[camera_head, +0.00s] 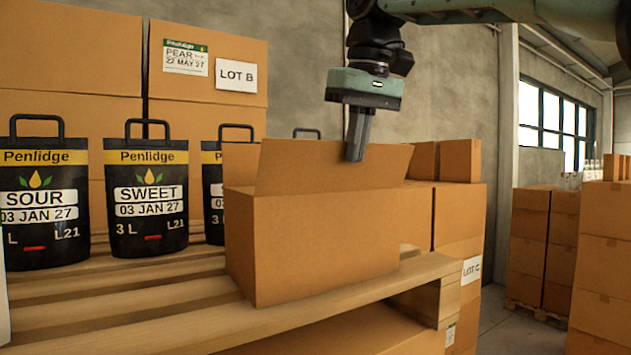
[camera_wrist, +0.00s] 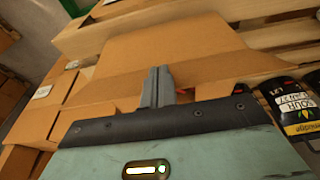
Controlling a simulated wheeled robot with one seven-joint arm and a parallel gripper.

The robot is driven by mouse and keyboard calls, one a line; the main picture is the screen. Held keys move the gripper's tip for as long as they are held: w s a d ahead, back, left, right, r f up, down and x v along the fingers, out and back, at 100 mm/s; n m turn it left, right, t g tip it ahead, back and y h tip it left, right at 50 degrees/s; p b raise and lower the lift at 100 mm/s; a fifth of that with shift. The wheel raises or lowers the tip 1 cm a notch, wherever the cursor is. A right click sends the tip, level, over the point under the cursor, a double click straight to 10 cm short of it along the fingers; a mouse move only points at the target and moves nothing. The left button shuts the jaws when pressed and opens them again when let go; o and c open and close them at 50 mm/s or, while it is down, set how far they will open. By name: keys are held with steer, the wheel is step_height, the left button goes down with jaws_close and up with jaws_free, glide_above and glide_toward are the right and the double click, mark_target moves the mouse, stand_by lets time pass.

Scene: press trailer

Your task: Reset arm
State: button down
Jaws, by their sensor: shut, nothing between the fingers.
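My gripper (camera_head: 355,158) hangs from the arm at the upper middle of the head view, fingers pointing down and pressed together with nothing between them. Its fingertips appear just above or in front of the raised flap of a cardboard box (camera_head: 312,245); the exact gap cannot be told. The box stands on a wooden pallet (camera_head: 150,310), and its inside is hidden. In the wrist view my gripper (camera_wrist: 158,75) shows shut, with the box's brown cardboard (camera_wrist: 170,55) beyond it.
Black pouches labelled Sour (camera_head: 42,200) and Sweet (camera_head: 147,200) stand left of the box, with others partly hidden. Large cartons (camera_head: 65,50) are stacked behind, and more stacks (camera_head: 603,260) stand at right. The floor (camera_head: 500,320) between them shows free.

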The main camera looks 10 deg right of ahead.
steer(key=shift+f, duration=0.3)
